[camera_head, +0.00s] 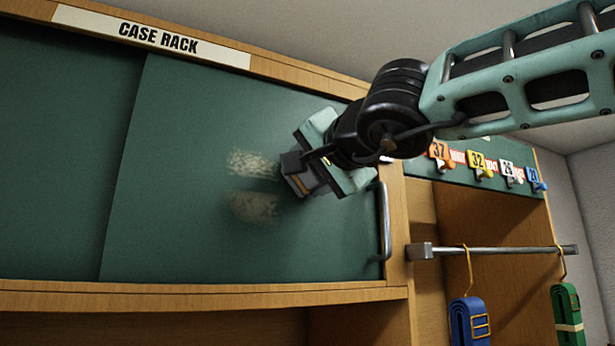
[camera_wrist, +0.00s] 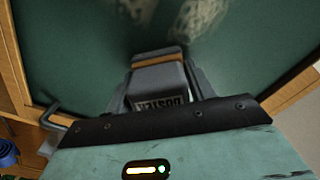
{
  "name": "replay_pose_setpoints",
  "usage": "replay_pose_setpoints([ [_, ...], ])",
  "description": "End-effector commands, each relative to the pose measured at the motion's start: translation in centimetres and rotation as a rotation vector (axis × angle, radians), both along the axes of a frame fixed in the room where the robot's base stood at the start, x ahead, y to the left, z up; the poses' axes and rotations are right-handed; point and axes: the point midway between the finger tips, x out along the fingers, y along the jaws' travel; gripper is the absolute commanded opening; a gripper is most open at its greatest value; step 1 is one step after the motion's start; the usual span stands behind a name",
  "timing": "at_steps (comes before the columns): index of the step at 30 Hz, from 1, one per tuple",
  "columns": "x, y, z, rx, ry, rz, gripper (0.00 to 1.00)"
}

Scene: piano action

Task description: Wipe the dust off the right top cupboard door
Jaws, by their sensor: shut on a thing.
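The right top cupboard door (camera_head: 170,190) is a dark green panel under the "CASE RACK" sign, with a metal handle (camera_head: 385,222) at its right edge. Two pale dust patches lie on it, an upper one (camera_head: 253,164) and a lower, rounder one (camera_head: 254,207). They also show at the top of the wrist view (camera_wrist: 203,16). My gripper (camera_head: 312,165) is shut on a grey duster (camera_head: 293,172) with a brown strip, just right of the patches.
The sign (camera_head: 150,38) is on the wooden frame above. Another green door (camera_head: 60,150) is at the left. On the right are numbered hooks (camera_head: 480,163) and a metal rail (camera_head: 500,251) with a blue strap (camera_head: 468,320) and a green strap (camera_head: 567,315) hanging.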

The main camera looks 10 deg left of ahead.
Motion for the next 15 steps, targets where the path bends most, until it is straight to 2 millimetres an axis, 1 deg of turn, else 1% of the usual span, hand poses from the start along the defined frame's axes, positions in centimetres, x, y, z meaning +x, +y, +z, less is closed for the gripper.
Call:
replay_pose_setpoints([
  [3, 0.1, 0.1, 0.5, 0.0, 0.0, 0.0, 0.36],
  [7, -0.1, 0.4, 0.6, -0.001, 0.0, 0.003, 0.36],
  [15, -1.4, 2.3, 0.5, -0.003, 0.0, 0.005, 0.36],
])
